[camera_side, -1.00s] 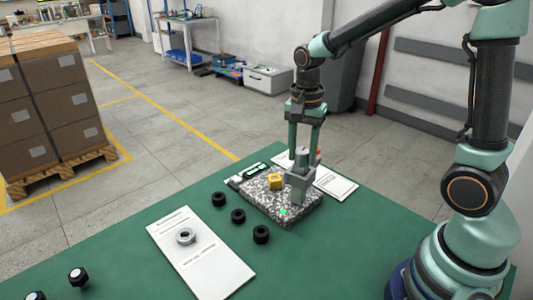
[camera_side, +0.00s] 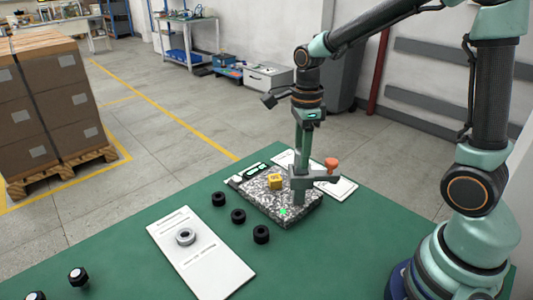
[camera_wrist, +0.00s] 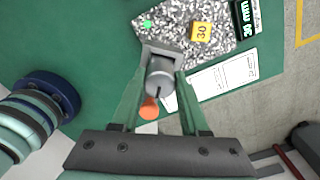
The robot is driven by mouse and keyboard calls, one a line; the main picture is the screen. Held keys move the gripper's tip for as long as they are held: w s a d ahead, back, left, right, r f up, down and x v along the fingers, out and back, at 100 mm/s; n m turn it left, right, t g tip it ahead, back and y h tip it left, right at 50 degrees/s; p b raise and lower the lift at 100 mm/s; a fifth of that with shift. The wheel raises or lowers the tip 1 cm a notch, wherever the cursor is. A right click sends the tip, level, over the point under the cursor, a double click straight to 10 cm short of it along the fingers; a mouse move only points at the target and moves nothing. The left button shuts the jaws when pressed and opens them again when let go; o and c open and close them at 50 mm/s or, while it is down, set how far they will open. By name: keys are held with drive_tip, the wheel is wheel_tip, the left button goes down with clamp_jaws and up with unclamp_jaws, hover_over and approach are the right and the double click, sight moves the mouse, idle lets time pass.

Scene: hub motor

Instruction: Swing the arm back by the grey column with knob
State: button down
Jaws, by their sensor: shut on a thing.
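The grey column with knob (camera_side: 297,192) stands upright on a speckled stone plate (camera_side: 268,207) in the side view. Its grey arm points to the right and carries an orange knob (camera_side: 332,163). My gripper (camera_side: 301,172) reaches straight down and is shut on the column. In the wrist view the column's round grey top (camera_wrist: 160,76) sits between the two green fingers of my gripper (camera_wrist: 159,80). The orange knob (camera_wrist: 150,108) shows below it, close to my palm. The fingers partly hide the column in the side view.
The green table's front is mostly clear.

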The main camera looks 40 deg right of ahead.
drive_tip(key=m, duration=0.3)
drive_tip(key=shift+r, duration=0.1)
drive_tip(key=shift+m, duration=0.5)
drive_tip(key=shift+c, duration=2)
unclamp_jaws()
wheel_tip(320, 180, up, 12)
